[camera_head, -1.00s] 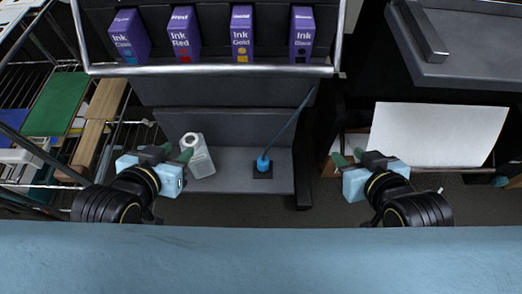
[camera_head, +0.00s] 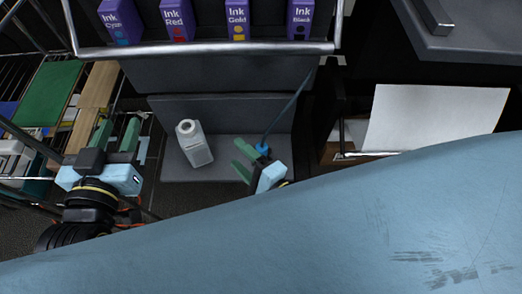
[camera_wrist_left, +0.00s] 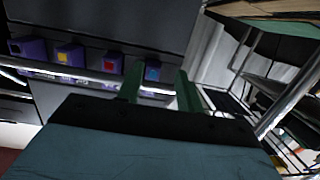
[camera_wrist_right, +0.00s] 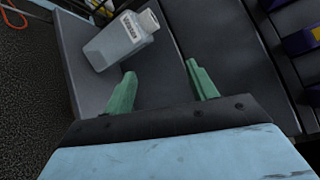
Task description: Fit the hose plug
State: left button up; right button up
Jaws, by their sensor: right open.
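The blue hose plug (camera_head: 262,149) stands on the grey shelf at the lower end of a thin dark blue hose (camera_head: 287,110). Its lower part and the dark square base are hidden behind my right gripper (camera_head: 238,156). That gripper is open, its green fingers pointing left, just left of and below the plug. No plug shows between the fingers in the right wrist view (camera_wrist_right: 163,82). My left gripper (camera_head: 118,128) is open and empty by the wire rack, left of the shelf. The left wrist view shows its fingers apart (camera_wrist_left: 158,82).
A white bottle (camera_head: 194,144) stands on the grey shelf (camera_head: 225,172), left of my right gripper. Purple ink boxes (camera_head: 178,20) stand above behind a metal rail (camera_head: 200,50). A wire rack with boards (camera_head: 52,98) is at left. White paper (camera_head: 430,120) lies at right.

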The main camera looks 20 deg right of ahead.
notch_tip(320, 180, down, 5)
jog(key=s+d+m+t+h, duration=0.1)
jog(key=s+m+t+h, duration=0.1)
jog(key=m, duration=0.7)
jog(key=m+h+b, duration=0.1)
jog(key=m+h, duration=0.5)
jog(key=m, duration=0.5)
send_near(262, 145)
jog(key=shift+t, duration=0.4)
jog(key=w, duration=0.1)
jog(key=w+f+b, duration=0.1)
jog(key=w, duration=0.2)
jog(key=shift+f, duration=0.4)
jog(key=shift+w+r+b, duration=0.15)
jog(key=shift+w+b, duration=0.7)
jog(key=shift+w, duration=2.2)
pick_arm(q)
notch_tip(262, 145, up, 11)
jog(key=s+d+t+h, duration=0.1)
jog(key=s+t+h, duration=0.1)
jog(key=t, duration=0.6)
jog(key=shift+s+t+h, duration=0.3)
jog(key=shift+s+h, duration=0.05)
jog(key=shift+h, duration=0.15)
pick_arm(e)
jog(key=shift+d, duration=0.1)
pick_arm(q)
jog(key=shift+f, duration=0.1)
pick_arm(e)
jog(key=shift+c, duration=0.5)
